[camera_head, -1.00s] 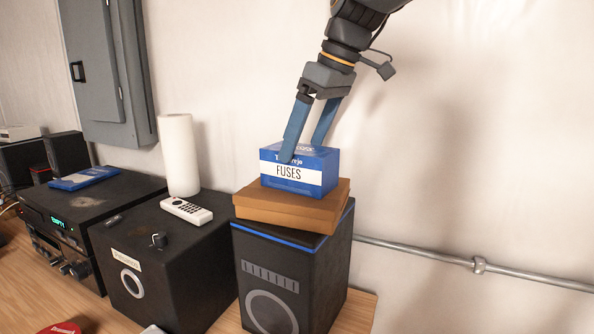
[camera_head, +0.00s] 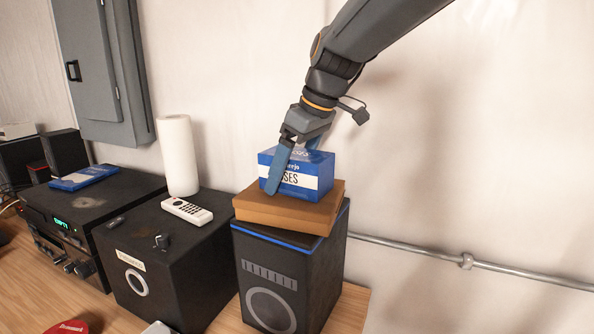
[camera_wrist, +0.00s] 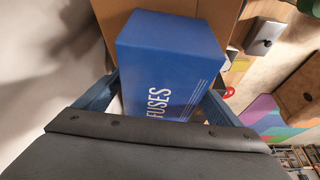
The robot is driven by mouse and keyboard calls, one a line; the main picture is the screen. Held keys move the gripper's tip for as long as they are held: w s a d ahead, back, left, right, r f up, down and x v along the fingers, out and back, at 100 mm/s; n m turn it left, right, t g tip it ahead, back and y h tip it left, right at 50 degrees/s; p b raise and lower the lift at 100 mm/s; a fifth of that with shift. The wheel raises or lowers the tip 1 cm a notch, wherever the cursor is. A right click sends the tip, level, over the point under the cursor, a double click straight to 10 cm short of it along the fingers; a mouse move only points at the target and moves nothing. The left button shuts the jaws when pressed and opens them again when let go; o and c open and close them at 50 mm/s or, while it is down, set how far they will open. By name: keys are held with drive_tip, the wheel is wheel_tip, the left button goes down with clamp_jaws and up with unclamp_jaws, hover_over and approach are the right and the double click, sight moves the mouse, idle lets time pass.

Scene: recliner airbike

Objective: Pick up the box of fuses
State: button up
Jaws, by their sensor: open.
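The box of fuses (camera_head: 312,177) is blue with a white label band. It sits on a flat brown box (camera_head: 285,210), which lies on top of a black speaker (camera_head: 330,255). My gripper (camera_head: 290,175) is open and low at the box, with one blue finger in front of its near face, covering part of the label. The other finger is mostly hidden behind the box. In the wrist view the box of fuses (camera_wrist: 170,60) lies between my gripper's two fingers (camera_wrist: 160,95); contact cannot be told.
A black cube-shaped unit (camera_head: 150,250) with a white remote (camera_head: 187,211) and a white paper roll (camera_head: 178,155) stands to the left. A metal pipe (camera_head: 410,250) runs along the wall at right. The space above the box is free apart from my arm.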

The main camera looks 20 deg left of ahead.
drive_tip(key=shift+f, duration=0.2)
drive_tip(key=c, duration=1.3)
drive_tip(key=shift+o, duration=0.2)
drive_tip(key=shift+r, duration=0.25)
